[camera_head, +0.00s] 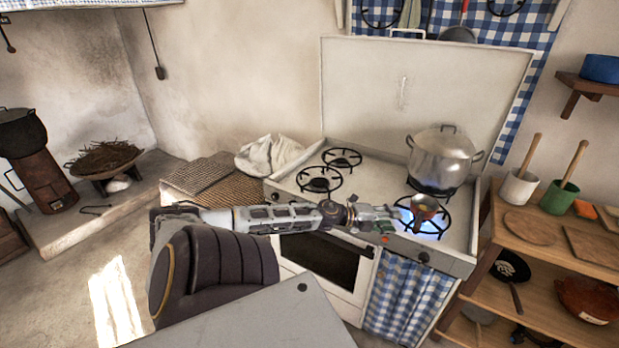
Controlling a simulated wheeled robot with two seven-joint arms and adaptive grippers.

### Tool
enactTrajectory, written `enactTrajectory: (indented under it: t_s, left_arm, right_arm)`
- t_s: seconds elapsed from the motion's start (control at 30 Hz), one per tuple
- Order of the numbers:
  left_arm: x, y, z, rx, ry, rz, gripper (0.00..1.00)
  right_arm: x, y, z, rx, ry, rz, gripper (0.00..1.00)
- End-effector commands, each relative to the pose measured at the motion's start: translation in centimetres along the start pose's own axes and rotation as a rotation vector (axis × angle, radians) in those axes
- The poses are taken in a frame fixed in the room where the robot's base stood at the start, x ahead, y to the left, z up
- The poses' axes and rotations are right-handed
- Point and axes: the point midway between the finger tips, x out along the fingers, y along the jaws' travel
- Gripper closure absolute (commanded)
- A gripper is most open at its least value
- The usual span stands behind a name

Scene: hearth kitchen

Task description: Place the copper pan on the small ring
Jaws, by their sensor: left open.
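A small copper pan (424,208) sits on the front right ring (437,226) of the white stove (378,181), where blue flame shows around it. Its handle is hard to make out at this size. Two bare rings are on the left half, one at the back (342,157) and one at the front (319,179). The back one looks slightly smaller, but distance may cause that. My left gripper (388,226) is open at the stove's front edge, just left of the pan, and appears apart from it. My right gripper is out of view.
A large lidded pot (443,156) stands on the back right ring, close behind the pan. The stove's raised lid (425,95) forms a wall behind. A wooden shelf (540,255) with mortars and boards stands right. A white cloth (270,154) lies left of the stove.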

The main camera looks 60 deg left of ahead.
Motion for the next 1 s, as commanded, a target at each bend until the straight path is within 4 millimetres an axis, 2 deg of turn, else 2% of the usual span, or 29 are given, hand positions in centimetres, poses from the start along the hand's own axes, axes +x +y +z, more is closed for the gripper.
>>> enactTrajectory:
  t_s: [0.2,0.37,0.83,1.0]
  left_arm:
    - [0.0,0.6,-0.4,-0.046,-0.011,-0.012,0.58]
    - [0.2,1.7,-1.2,-0.147,-0.036,-0.040,0.58]
    - [2.5,6.4,-6.4,-0.590,-0.120,-0.122,0.58]
    - [3.3,9.1,-7.6,-0.718,-0.157,-0.115,0.58]
  right_arm:
    - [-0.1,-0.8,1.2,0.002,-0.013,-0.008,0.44]
    - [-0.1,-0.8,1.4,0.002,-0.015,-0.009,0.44]
    - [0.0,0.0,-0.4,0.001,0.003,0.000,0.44]
    - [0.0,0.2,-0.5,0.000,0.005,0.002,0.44]
